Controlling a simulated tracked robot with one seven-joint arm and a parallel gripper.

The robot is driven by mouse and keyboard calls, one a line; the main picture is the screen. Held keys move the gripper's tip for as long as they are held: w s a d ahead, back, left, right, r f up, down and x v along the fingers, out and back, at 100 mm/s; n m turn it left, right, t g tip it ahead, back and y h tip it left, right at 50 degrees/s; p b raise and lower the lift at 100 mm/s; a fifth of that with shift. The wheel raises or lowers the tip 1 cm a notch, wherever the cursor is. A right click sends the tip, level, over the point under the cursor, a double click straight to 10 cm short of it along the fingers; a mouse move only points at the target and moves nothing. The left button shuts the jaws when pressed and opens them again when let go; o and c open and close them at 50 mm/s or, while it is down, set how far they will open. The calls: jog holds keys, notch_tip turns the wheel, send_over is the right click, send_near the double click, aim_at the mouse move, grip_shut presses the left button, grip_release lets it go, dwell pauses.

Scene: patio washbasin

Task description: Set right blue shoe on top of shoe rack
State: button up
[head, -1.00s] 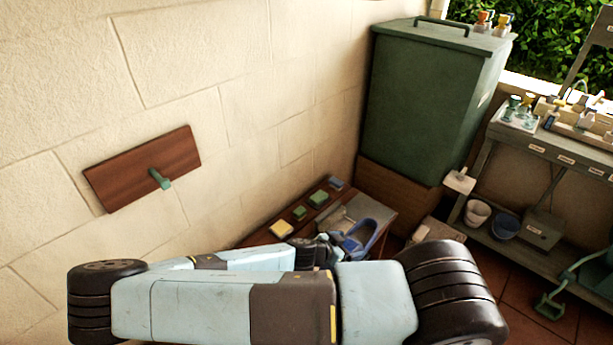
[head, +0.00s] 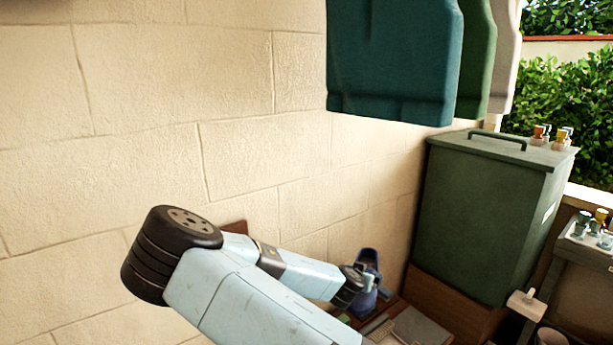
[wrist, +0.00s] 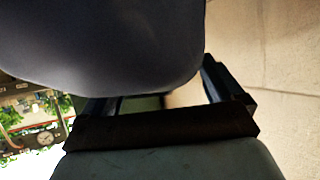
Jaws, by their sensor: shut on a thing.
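The blue shoe (head: 365,297) hangs at the end of my arm in the head view, toe downward and opening up, in front of the wall. My gripper (head: 368,283) is shut on it near its upper part. In the wrist view, a large dark rounded surface (wrist: 110,45), seemingly the shoe's, fills the upper left, with my gripper's fingers (wrist: 165,100) on both sides below it. The brown low rack (head: 388,312) lies just below and behind the shoe. My arm hides much of its top.
A green lidded bin (head: 480,215) stands right of the shoe. Teal, green and white hanging things (head: 395,60) are above. The cream wall (head: 260,130) runs behind my arm. A workbench (head: 590,255) with small bottles is at the far right.

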jog(key=w+d+r+n+y, duration=0.1)
jog(key=w+d+r, duration=0.1)
jog(key=r, duration=0.5)
jog(key=w+d+r+n+t+y, duration=0.1)
jog(key=w+d+r, duration=0.2)
jog(key=r, duration=0.3)
jog(key=shift+w+d+r, duration=0.2)
jog(key=shift+w+r, duration=0.15)
jog(key=shift+w, duration=0.55)
